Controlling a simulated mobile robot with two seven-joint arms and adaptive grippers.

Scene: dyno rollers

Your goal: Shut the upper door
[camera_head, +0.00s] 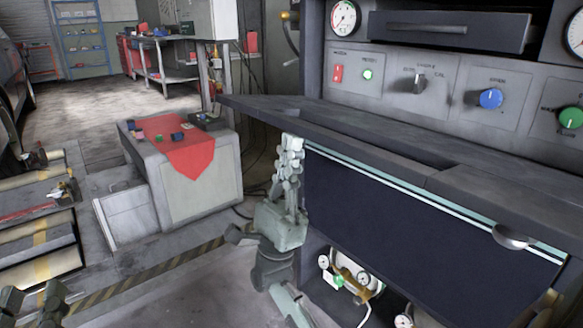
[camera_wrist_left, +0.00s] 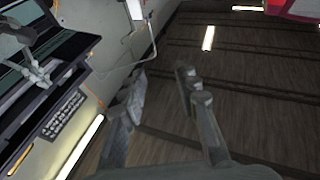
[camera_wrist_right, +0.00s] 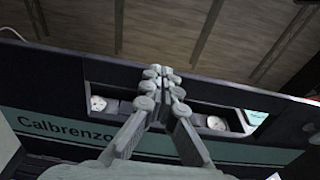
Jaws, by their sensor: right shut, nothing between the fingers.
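A wide dark panel (camera_head: 390,218) with a pale stripe along its top and a rounded handle (camera_head: 513,238) hangs under the grey worktop of the test cabinet. It looks like the upper door; how far it stands open I cannot tell. My right gripper (camera_head: 291,143) is shut and empty, pointing up beside the panel's left end, just under the worktop edge. Its closed fingers also show in the right wrist view (camera_wrist_right: 157,72), in front of the cabinet. My left gripper (camera_head: 34,302) is at the bottom left, far from the cabinet. Its fingers are apart in the left wrist view (camera_wrist_left: 160,88).
The worktop (camera_head: 375,135) juts out above my right gripper. Below the panel is an open bay with gauges (camera_head: 350,275). A grey box with a red cloth (camera_head: 182,142) stands to the left, beside floor rollers (camera_head: 40,258). A control panel with knobs (camera_head: 490,98) is above.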

